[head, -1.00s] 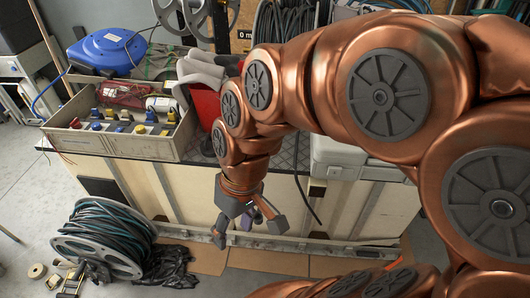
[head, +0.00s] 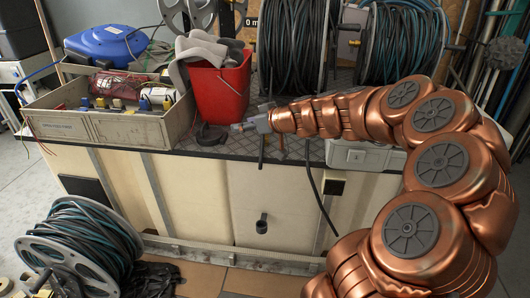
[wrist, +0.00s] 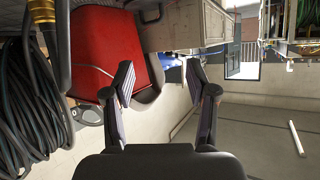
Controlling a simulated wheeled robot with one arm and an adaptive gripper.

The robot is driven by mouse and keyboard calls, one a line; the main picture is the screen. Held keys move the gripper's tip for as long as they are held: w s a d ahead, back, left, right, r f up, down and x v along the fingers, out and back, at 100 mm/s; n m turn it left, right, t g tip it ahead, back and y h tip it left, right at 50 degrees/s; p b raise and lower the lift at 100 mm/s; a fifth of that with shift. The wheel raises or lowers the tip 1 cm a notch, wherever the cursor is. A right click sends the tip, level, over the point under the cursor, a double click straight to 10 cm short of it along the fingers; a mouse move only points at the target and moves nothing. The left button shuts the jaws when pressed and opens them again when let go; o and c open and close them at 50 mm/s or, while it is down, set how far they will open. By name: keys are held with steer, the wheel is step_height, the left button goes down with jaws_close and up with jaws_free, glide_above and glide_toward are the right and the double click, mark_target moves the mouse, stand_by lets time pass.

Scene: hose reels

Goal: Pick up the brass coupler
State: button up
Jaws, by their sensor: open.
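A brass-coloured fitting (wrist: 41,12) shows at the top left edge of the wrist view, beside coiled black hose; I cannot tell whether it is the brass coupler. No brass coupler stands out clearly in the head view. My gripper (head: 247,124) is held over the bench top (head: 290,150), pointing left, in front of the red bucket (head: 220,92). In the wrist view my gripper (wrist: 160,78) has its two fingers spread with nothing between them. The red bucket (wrist: 103,45) shows behind the left finger.
A grey crate (head: 110,128) of parts stands on the left of the bench, with a blue reel (head: 107,48) behind. Hose reels (head: 395,45) stand at the back. A pale case (head: 365,156) lies under my arm. Another hose reel (head: 80,250) is on the floor.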

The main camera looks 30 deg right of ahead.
mark_target(266, 140)
steer(key=d+f+h+b, duration=0.1)
steer(key=d+f, duration=0.1)
steer(key=d, duration=0.1)
steer(key=d+f+m+h+b, duration=0.1)
steer(key=d+f, duration=0.1)
steer(key=d, duration=0.2)
steer(key=d+f+t+b, duration=0.1)
steer(key=d+f, duration=0.1)
steer(key=d, duration=0.2)
steer(key=shift+w+d+f+m+h, duration=0.15)
steer(key=shift+w+f+m+h, duration=0.1)
steer(key=shift+m+h, duration=0.15)
steer(key=shift+w+d+f, duration=0.1)
steer(key=shift+d+f, duration=0.05)
steer(key=shift+d, duration=0.1)
steer(key=b+x, duration=0.1)
steer(key=x, duration=0.5)
steer(key=shift+w+f, duration=0.3)
steer(key=shift+f, duration=0.05)
steer(key=shift+w, duration=0.35)
steer(key=shift+c, duration=0.3)
jaws_close()
